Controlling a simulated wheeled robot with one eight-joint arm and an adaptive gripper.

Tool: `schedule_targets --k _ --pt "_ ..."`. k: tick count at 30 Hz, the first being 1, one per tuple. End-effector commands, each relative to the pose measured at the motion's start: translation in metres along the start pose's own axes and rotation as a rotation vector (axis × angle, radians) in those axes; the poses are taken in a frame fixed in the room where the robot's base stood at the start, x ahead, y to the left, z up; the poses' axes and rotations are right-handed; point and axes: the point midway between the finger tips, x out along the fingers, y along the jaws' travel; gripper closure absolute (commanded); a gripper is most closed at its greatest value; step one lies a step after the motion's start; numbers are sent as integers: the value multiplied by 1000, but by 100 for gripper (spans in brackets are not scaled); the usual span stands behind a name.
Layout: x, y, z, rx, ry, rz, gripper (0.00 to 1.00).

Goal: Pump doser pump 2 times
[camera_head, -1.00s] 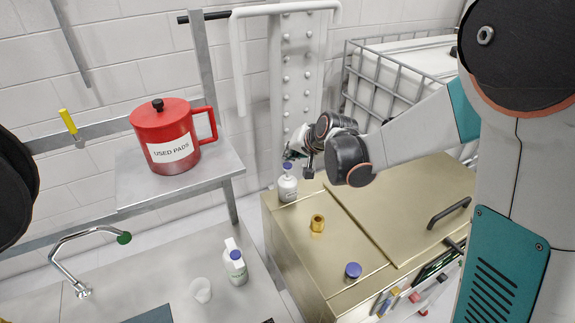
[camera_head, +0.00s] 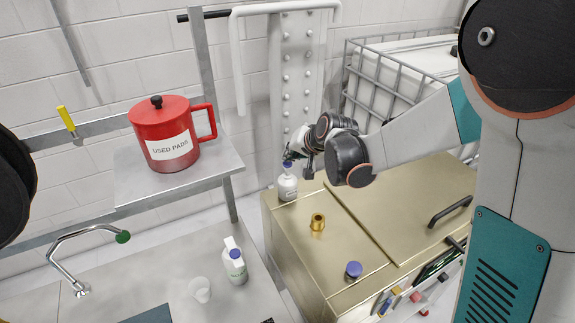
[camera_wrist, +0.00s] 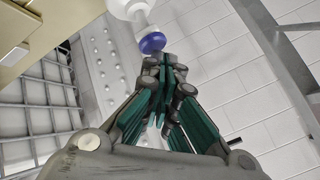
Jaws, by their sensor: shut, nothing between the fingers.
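The doser, a white bottle (camera_head: 287,188) with a blue pump top (camera_head: 287,164), stands upright on the far left corner of the gold cabinet. My gripper (camera_head: 291,156) is at the pump top, its fingertips shut and empty. In the wrist view the blue pump top (camera_wrist: 152,43) shows just beyond the shut fingertips (camera_wrist: 165,62), with part of the white bottle (camera_wrist: 128,8) at the top edge. I cannot tell whether the fingers touch the pump.
A brass fitting (camera_head: 317,222) and a blue-capped item (camera_head: 353,270) stand on the gold cabinet (camera_head: 290,235). A red "USED PADS" pot (camera_head: 165,130) sits on the shelf to the left. A white bottle (camera_head: 235,262) and cup (camera_head: 200,289) stand on the lower counter.

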Motion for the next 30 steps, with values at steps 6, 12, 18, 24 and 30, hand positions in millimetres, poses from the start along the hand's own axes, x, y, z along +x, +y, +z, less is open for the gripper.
schedule_targets --k 6,12,18,24,30 --pt "0 0 0 0 0 0 100" --pt "0 0 0 0 0 0 100" --pt "2 1 1 0 0 0 100" --pt "3 2 2 0 0 0 100" --pt "5 4 4 0 0 0 100"
